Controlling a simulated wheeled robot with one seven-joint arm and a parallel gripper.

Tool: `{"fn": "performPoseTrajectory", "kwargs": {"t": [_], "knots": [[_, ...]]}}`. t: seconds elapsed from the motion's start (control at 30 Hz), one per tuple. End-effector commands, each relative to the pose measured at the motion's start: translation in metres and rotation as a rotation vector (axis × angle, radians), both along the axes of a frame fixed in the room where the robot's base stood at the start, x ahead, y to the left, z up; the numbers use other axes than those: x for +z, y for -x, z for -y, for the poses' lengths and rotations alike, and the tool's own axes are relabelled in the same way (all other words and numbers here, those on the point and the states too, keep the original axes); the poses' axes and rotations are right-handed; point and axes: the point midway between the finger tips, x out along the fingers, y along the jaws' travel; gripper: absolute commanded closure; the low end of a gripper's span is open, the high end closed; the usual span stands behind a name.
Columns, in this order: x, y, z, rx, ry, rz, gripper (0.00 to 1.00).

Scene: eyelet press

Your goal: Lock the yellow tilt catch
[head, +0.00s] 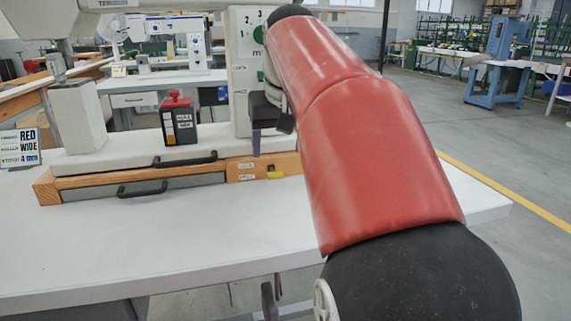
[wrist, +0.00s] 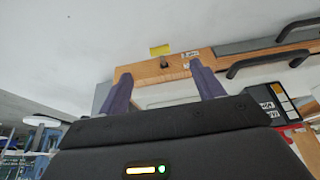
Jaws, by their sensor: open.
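The yellow tilt catch (head: 276,175) is on the right end of the wooden base front, beside two small labels (head: 246,171) whose words are too small to read surely. In the wrist view the yellow catch (wrist: 160,50) sticks out past the wood edge, with a dark stub next to it. My gripper (wrist: 161,72) is open and empty, its two purple fingers apart and pointing toward the wooden face. In the head view one purple finger shows above the base, above and slightly left of the catch. I see no contact with the catch.
A wooden base (head: 44,189) holds a drawer with a black handle (head: 142,188); another black handle (head: 185,160) is above it. A red-topped box (head: 178,118) stands on the machine bed. The white table (head: 190,245) in front is clear. My red arm hides the right side.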

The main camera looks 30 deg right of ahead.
Motion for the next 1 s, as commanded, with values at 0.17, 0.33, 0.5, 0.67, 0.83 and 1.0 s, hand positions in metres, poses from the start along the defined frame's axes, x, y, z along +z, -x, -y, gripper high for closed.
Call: {"fn": "performPoseTrajectory", "kwargs": {"t": [0.17,0.33,0.5,0.67,0.83,1.0], "knots": [[-0.029,-0.011,0.004,-0.001,-0.003,-0.004,0.33],[-0.052,-0.020,0.006,-0.001,-0.003,-0.004,0.33],[-0.062,-0.025,0.008,-0.001,-0.002,-0.002,0.33],[-0.064,-0.026,0.008,-0.001,-0.002,0.000,0.33],[-0.064,-0.026,0.008,-0.001,-0.002,-0.001,0.40],[-0.064,-0.026,0.008,-0.001,-0.002,-0.001,0.62]]}}
